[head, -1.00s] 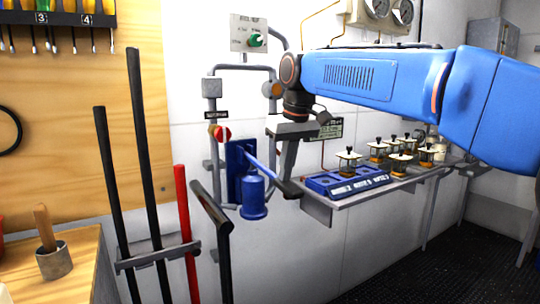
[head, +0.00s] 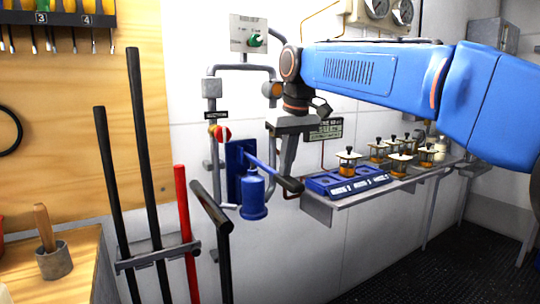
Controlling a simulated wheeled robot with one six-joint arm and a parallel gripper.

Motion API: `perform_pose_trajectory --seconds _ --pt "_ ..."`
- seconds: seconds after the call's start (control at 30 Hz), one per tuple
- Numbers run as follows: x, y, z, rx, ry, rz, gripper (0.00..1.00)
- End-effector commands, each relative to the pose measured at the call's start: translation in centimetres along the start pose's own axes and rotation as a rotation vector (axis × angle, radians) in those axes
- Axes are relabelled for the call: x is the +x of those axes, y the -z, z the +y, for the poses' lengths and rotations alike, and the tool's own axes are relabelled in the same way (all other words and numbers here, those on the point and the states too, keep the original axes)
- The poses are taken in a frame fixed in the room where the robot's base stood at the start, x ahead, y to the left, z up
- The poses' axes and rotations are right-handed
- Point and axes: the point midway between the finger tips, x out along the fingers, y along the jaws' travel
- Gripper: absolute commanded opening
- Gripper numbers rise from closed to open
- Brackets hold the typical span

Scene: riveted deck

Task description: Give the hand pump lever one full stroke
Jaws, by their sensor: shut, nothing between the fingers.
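The hand pump (head: 252,198) is a blue cylinder on a blue plate on the white wall. Its lever (head: 262,168) is a blue rod slanting down to the right, ending in a black grip (head: 291,185). My gripper (head: 287,172) points down from the blue arm, with its fingertips at the black grip. The fingers are shut with nothing between them. I cannot tell whether they touch the grip.
Grey pipes with a red knob (head: 220,133) run around the pump. A shelf (head: 345,199) at right holds a blue tray (head: 340,186) and several small lanterns.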

Motion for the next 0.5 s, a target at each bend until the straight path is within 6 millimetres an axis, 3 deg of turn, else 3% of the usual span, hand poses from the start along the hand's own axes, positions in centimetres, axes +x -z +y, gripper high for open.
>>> perform_pose_trajectory --seconds 0.5 --pt "-4.8 1.3 0.0 0.000 0.000 0.001 0.00"
